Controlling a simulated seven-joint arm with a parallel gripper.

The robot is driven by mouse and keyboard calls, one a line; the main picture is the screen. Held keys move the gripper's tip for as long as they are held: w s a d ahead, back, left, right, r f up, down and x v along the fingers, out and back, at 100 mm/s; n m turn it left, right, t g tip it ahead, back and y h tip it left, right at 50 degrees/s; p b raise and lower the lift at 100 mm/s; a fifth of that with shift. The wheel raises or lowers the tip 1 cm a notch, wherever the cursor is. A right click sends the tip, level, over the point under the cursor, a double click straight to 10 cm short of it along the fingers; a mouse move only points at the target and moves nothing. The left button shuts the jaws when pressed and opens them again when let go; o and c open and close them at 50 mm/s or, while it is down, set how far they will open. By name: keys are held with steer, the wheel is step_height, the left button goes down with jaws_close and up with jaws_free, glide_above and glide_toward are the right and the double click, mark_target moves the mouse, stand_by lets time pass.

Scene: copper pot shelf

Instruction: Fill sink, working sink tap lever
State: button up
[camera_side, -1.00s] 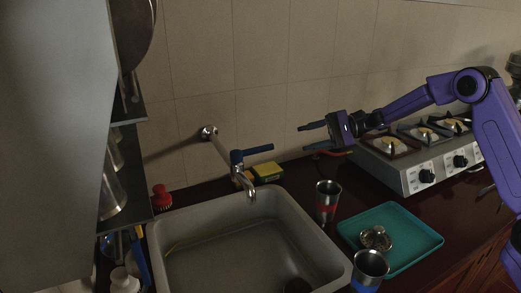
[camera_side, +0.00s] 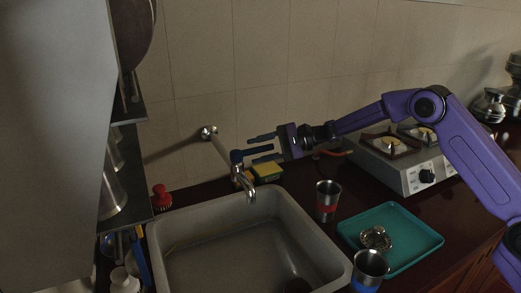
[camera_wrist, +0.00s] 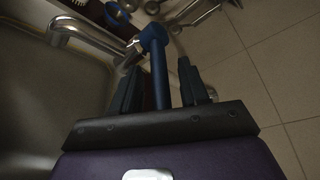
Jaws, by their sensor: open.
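The sink tap (camera_side: 221,146) comes out of the tiled wall, and its spout bends down over the grey sink (camera_side: 165,228). The blue tap lever (camera_side: 262,149) points right from the blue cap on the tap. In the wrist view the lever (camera_wrist: 158,78) runs between my two fingers. My gripper (camera_side: 251,149) is open, with one finger on either side of the lever; it also shows in the wrist view (camera_wrist: 158,72). I cannot tell whether either finger touches the lever. No water stream shows under the spout.
A yellow sponge (camera_side: 268,171) lies behind the sink, below my fingers. A red-knobbed brush (camera_side: 161,196) stands at left. Metal cups (camera_side: 328,197) (camera_side: 370,267) and a teal tray (camera_side: 412,240) are right of the sink. A stove (camera_side: 400,170) stands farther right.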

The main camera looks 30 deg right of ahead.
jaws_close()
steer(key=shift+s+t, duration=0.2)
steer(key=shift+t, duration=0.1)
steer(key=shift+s+a+m+t+h, duration=0.1)
steer(key=shift+s+m+t+h, duration=0.4)
steer(key=shift+m+t+h, duration=0.35)
steer(key=shift+s+a+m+t+h, duration=0.1)
steer(key=shift+s+m+t+h, duration=0.4)
steer(key=shift+m+t, duration=0.5)
steer(key=shift+s+a+m+t+h, duration=0.1)
steer(key=shift+s+m+t+h, duration=0.35)
steer(key=shift+m+t+h, duration=0.4)
steer(key=shift+t, duration=0.3)
jaws_free()
